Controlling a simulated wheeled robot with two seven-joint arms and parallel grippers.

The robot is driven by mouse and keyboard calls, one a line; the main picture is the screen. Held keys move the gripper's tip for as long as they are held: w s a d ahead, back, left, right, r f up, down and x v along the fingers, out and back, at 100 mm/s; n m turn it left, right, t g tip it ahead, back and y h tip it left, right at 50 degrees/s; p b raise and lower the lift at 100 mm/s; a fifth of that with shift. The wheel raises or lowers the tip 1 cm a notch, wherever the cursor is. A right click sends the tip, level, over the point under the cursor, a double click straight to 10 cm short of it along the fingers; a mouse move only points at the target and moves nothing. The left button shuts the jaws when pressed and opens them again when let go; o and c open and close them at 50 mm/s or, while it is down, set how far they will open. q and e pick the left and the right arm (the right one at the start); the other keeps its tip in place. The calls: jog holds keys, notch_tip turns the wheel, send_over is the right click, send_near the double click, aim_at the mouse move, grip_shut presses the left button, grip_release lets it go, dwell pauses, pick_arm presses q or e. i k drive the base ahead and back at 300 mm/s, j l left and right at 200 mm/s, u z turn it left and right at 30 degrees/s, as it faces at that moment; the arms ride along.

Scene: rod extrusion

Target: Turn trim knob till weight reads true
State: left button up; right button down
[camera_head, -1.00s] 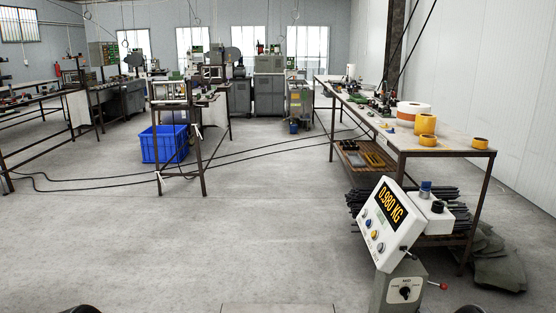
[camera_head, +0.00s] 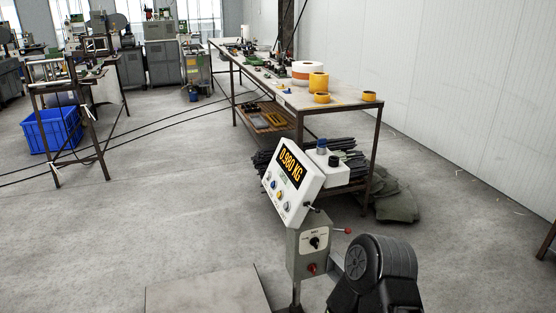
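The white scale console (camera_head: 312,178) stands right of centre, tilted, and its dark display (camera_head: 290,167) reads 0.980 KG in orange digits. Small blue, yellow and pale buttons or knobs sit below the display. A grey box (camera_head: 307,257) under the console carries a black rotary knob (camera_head: 315,243) on a white label plate, a red button (camera_head: 311,268) and a red-tipped lever (camera_head: 347,230). The label lettering is too small to read surely, so I cannot tell which control is the trim knob. A black arm link of mine is at lower right. Neither gripper shows.
A long workbench (camera_head: 350,103) with yellow and white tape rolls stands behind the console. Dark rods and a green-grey cloth (camera_head: 397,204) lie near its foot. A blue crate (camera_head: 52,130) is at left. A pale flat plate (camera_head: 205,293) lies in front. Open floor spreads left.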

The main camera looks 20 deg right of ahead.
aim_at(312, 268)
jog(key=i+j+z, duration=0.15)
jog(key=z, duration=0.2)
jog(key=i+j+z, duration=0.1)
jog(key=j+z, duration=0.4)
jog(key=z, duration=0.15)
jog(key=i+l, duration=0.15)
jog(key=l, duration=0.3)
jog(key=i+l+u, duration=0.1)
jog(key=l, duration=0.35)
jog(key=i+l, duration=0.15)
jog(key=l, duration=0.35)
jog(key=i+l+u, duration=0.1)
jog(key=l, duration=0.35)
jog(key=i+l, duration=0.15)
jog(key=l, duration=0.35)
jog(key=i+l, duration=0.15)
jog(key=l, duration=0.3)
jog(key=i+l+u, duration=0.1)
jog(key=l, duration=0.4)
jog(key=i+l, duration=0.1)
jog(key=l, duration=0.35)
jog(key=u, duration=0.05)
